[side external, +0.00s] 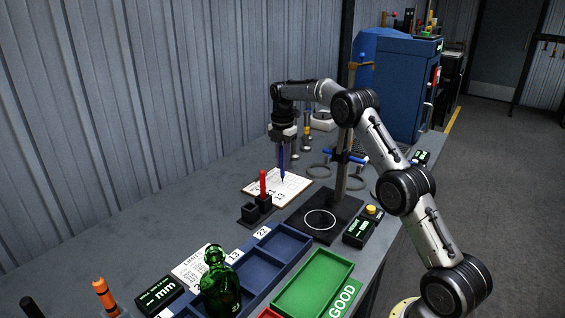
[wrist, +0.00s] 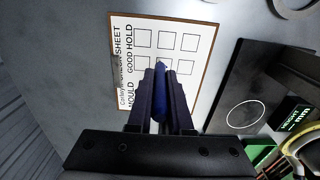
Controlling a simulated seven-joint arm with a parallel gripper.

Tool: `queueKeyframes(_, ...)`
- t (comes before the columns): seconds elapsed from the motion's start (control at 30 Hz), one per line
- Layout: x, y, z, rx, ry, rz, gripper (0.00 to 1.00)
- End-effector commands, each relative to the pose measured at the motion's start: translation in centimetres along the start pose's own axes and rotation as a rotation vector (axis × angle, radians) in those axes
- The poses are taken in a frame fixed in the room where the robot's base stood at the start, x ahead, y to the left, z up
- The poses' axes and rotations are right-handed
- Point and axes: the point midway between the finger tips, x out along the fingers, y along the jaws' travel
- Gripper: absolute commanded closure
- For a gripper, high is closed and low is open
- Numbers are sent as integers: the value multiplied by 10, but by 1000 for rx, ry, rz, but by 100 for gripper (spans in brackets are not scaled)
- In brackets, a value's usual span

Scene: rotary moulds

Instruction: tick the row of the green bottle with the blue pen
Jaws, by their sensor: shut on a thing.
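My gripper (side external: 284,148) is shut on the blue pen (side external: 282,163), which points down over the sheet (side external: 262,187). In the wrist view the blue pen (wrist: 161,92) lies between my fingers, its tip over the grid of boxes on the sheet (wrist: 202,20). I cannot tell whether the tip touches the paper. No mark shows in the visible boxes; the fingers hide part of the sheet. The green bottle (side external: 220,285) stands upright at the blue tray (side external: 262,270), in the front of the side view.
A red pen (side external: 263,184) stands in a black holder (side external: 250,212) close to the sheet. A stand with a black base (side external: 318,222) is to the right. A green tray (side external: 312,283) marked GOOD, a white printed card (side external: 192,268) and a gauge display (side external: 160,296) are nearer the front.

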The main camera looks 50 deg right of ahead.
Motion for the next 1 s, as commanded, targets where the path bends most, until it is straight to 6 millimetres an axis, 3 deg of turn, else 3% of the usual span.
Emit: queueKeyframes(1.0,-56,0,0,0,-1,2,100)
